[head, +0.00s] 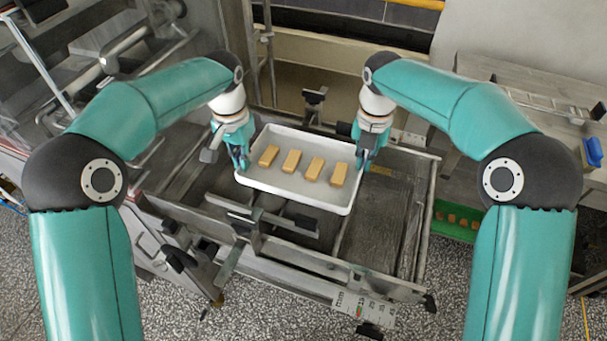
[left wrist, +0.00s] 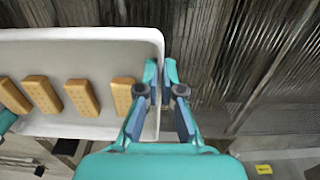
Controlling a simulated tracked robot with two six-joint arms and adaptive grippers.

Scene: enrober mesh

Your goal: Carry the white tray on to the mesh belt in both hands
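The white tray (head: 283,193) is level over the grey metal frame, with several tan bars (head: 291,161) in a row on it. I cannot tell whether its underside touches anything. My left gripper (head: 239,158) is at its left short side; in the left wrist view its fingers (left wrist: 161,78) straddle the tray's rim (left wrist: 140,36), closed on it. My right gripper (head: 365,152) is at the opposite short side, its fingers around the rim, seemingly closed; its contact is partly hidden. A ribbed, dark grey surface, seemingly the mesh belt (head: 383,205), lies right of the tray and also shows in the left wrist view (left wrist: 225,55).
Metal bars and dark clamps (head: 245,225) stand in front of the tray. A ruler-like plate (head: 362,307) is at the frame's front edge. A green tray (head: 462,234) with brown pieces sits low at right, below a grey bench (head: 500,105). A blue object (head: 593,152) is far right.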

